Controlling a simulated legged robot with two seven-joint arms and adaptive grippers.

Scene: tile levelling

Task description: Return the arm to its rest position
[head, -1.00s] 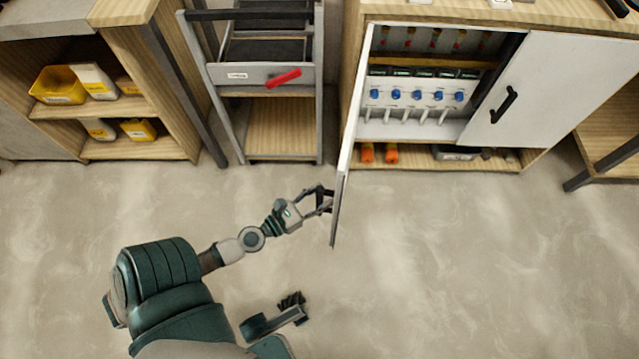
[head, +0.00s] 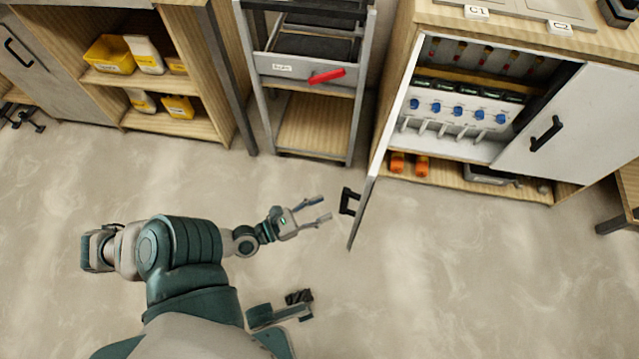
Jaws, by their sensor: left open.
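My left gripper (head: 324,209) is open and empty above the floor. It is just left of the black handle (head: 349,201) on the open cabinet door (head: 365,211), and a gap shows between them. The left arm is stretched to the right from my body. The cabinet (head: 405,60) has its left door swung out and its right door (head: 575,125) shut. A second dark gripper-like part (head: 299,297) of mine shows low in the middle; I cannot tell whether it is the right gripper's jaws.
A grey trolley (head: 300,70) with a red-handled item (head: 327,76) stands behind my arm. A wooden shelf (head: 150,85) with yellow bins (head: 108,55) stands to the left. Inside the cabinet are blue-knobbed items (head: 459,114) and orange items (head: 398,163). The floor (head: 480,290) at right is clear.

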